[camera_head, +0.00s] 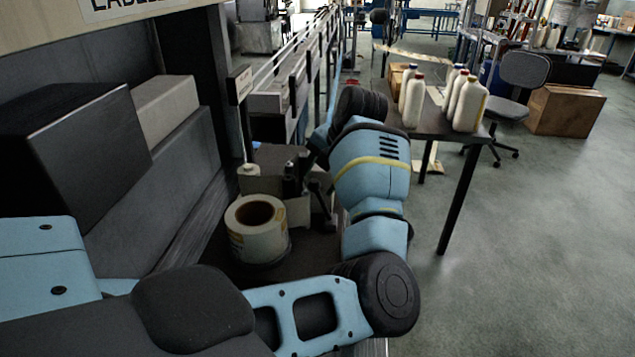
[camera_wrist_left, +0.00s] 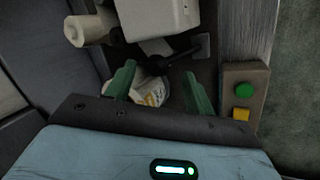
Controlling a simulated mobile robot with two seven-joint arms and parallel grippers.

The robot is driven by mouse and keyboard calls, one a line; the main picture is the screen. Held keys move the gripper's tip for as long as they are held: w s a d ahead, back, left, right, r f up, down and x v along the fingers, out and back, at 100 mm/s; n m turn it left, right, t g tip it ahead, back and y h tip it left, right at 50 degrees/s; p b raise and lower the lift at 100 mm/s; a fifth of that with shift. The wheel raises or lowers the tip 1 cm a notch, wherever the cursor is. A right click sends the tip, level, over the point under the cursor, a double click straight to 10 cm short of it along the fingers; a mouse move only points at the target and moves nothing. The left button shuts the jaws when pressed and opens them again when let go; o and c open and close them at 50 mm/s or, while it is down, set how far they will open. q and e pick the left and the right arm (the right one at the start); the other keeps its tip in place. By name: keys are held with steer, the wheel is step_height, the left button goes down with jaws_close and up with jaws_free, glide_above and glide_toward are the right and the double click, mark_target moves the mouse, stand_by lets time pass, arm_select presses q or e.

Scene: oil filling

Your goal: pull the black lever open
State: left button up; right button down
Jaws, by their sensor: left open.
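The black lever (camera_wrist_left: 182,54) shows in the left wrist view as a dark rod with a rounded end, running from a small grey plate on the right toward the middle. My left gripper (camera_wrist_left: 158,88) has two green fingers spread apart with nothing held between them. The lever lies just beyond the fingertips, apart from them as far as I can tell. In the head view my left arm reaches forward beside the labelling machine, and its wrist hides most of the gripper and lever area. My right gripper is in neither view.
A label roll (camera_head: 240,243) sits on the machine left of my arm. A white block (camera_wrist_left: 155,18) and a pale roller (camera_wrist_left: 88,30) border the lever. A panel with green (camera_wrist_left: 243,90) and yellow buttons is at right. White bottles (camera_head: 467,105) stand on a dark table.

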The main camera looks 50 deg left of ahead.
mark_target(321, 203)
arm_select(q)
steer(key=shift+x, duration=1.15)
steer(key=shift+a, duration=0.1)
jaws_close()
